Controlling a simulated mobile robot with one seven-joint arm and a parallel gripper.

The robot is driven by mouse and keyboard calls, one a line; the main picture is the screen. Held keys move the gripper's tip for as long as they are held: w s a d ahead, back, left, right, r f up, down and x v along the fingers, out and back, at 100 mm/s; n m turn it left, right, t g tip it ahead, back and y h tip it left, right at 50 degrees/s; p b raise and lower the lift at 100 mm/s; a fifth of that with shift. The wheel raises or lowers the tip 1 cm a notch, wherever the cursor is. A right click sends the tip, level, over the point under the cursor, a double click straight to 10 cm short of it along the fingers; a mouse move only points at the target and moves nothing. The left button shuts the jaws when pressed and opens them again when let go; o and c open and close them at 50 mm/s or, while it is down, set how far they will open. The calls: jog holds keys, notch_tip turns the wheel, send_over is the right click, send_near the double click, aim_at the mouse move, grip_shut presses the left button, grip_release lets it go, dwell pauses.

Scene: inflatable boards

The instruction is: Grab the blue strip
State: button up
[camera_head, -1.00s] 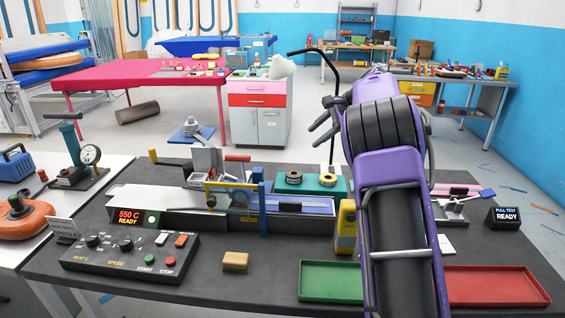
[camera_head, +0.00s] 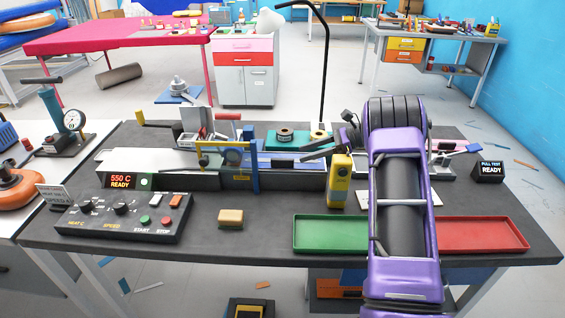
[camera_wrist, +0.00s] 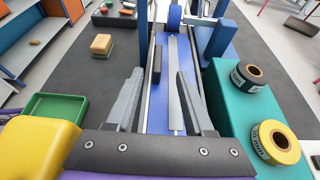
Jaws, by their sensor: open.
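A long blue strip (camera_wrist: 158,121) lies flat along the bed of the bench machine in the wrist view. In the head view its blue surface (camera_head: 303,158) shows to the right of the blue upright frame. A narrow grey strip (camera_wrist: 174,80) and a small black block (camera_wrist: 153,65) lie on top of the blue. My gripper (camera_wrist: 158,73) is open and empty, its two grey fingers above the blue strip, one toward each side. I cannot tell the fingertips' exact height. In the head view my gripper (camera_head: 320,151) is low over the machine's right end, partly hidden by my arm.
A teal block (camera_wrist: 222,105) with a black spool (camera_wrist: 247,75) and a yellow spool (camera_wrist: 275,140) stands close to the right of my fingers. A yellow device (camera_head: 340,181) stands at the machine's front. Green (camera_head: 330,248) and red (camera_head: 485,249) trays lie nearer.

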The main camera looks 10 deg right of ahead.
aim_at(286, 159)
jog(key=x, duration=0.7)
jog(key=shift+s+a, duration=0.15)
jog(key=shift+a, duration=0.2)
grip_shut()
